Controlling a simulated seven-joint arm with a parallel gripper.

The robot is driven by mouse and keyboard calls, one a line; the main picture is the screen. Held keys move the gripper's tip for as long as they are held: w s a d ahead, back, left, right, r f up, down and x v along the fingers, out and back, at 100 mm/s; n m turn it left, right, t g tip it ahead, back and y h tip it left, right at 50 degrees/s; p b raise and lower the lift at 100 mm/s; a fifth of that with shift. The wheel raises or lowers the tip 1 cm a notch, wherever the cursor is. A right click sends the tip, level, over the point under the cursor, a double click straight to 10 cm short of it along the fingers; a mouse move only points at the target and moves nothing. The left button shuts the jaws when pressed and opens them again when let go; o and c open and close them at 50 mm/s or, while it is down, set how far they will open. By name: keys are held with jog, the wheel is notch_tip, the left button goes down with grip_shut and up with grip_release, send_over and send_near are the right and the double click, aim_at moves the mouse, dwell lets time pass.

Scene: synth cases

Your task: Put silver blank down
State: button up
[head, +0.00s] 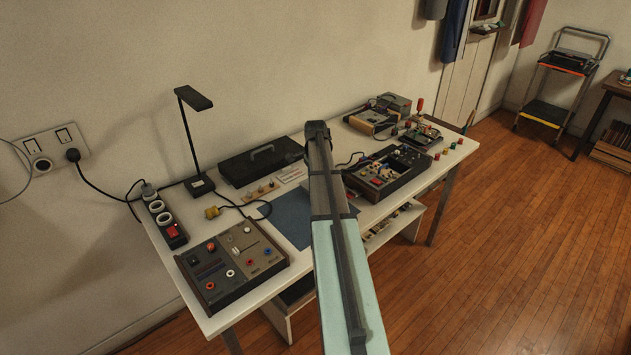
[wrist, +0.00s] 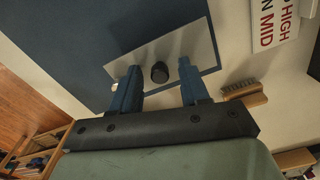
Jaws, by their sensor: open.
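The silver blank (wrist: 192,40) is a thin pale grey plate with a black knob (wrist: 159,73) in its middle, in the wrist view. It appears flat over the edge of the dark blue mat (wrist: 70,40); I cannot tell for sure that it touches. My gripper (wrist: 158,68) is open, its two blue fingers on either side of the knob with a gap to each. In the head view my arm hides the blank and the fingertips; part of the mat (head: 288,222) shows left of the arm.
A brush (wrist: 243,91) lies right of the fingers, with a lettered sign (wrist: 275,22) beyond.

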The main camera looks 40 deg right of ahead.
notch_tip(320, 180, up, 12)
jog(key=shift+r, duration=0.15)
dwell(0.7)
dwell(0.5)
